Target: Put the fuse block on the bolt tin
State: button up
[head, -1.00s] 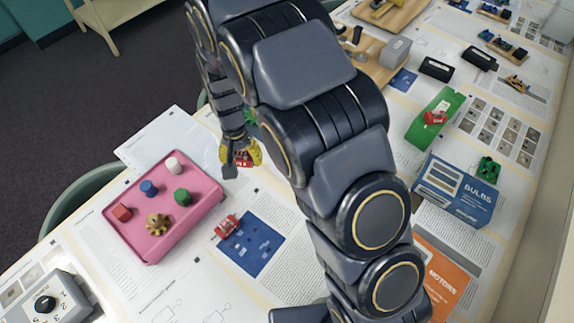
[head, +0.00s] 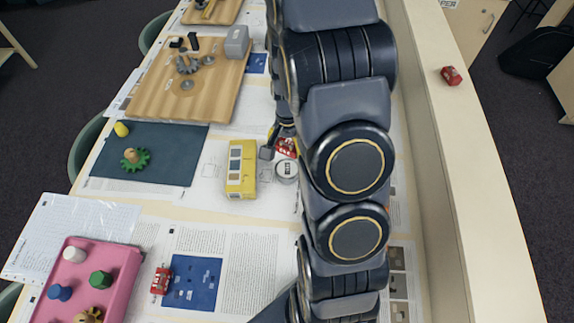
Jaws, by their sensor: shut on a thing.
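My gripper (head: 279,149) is shut on a small red block with pale markings, the fuse block (head: 287,147). My arm hides part of the gripper and the view to its right. A short round grey-white tin (head: 287,172), which looks like the bolt tin, stands on the table just below the block in the picture. The block appears at or slightly above the tin's far edge; I cannot tell whether they touch. Similar red blocks lie by the blue sheet (head: 160,281) and on the pale ledge (head: 451,76).
A yellow box (head: 241,169) stands close to the left of the tin. A dark mat (head: 170,142) and a wooden board with gears (head: 150,97) lie further left and back. A pink tray (head: 119,275) is at the front left. The pale ledge (head: 470,175) runs along the right.

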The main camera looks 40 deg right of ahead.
aim_at(287, 145)
notch_tip(287, 145, down, 7)
jog(key=shift+f, duration=0.2)
jog(key=shift+f, duration=0.1)
jog(key=o, duration=1.1)
notch_tip(287, 145, up, 12)
jog(key=shift+f, duration=0.15)
jog(key=s+a+r+n+g, duration=0.1)
jog(key=s+a+r+n, duration=1.2)
jog(key=s+a+r, duration=0.3)
jog(key=shift+s+a+n+g, duration=0.3)
jog(key=shift+s+a, duration=0.2)
jog(key=shift+s, duration=0.4)
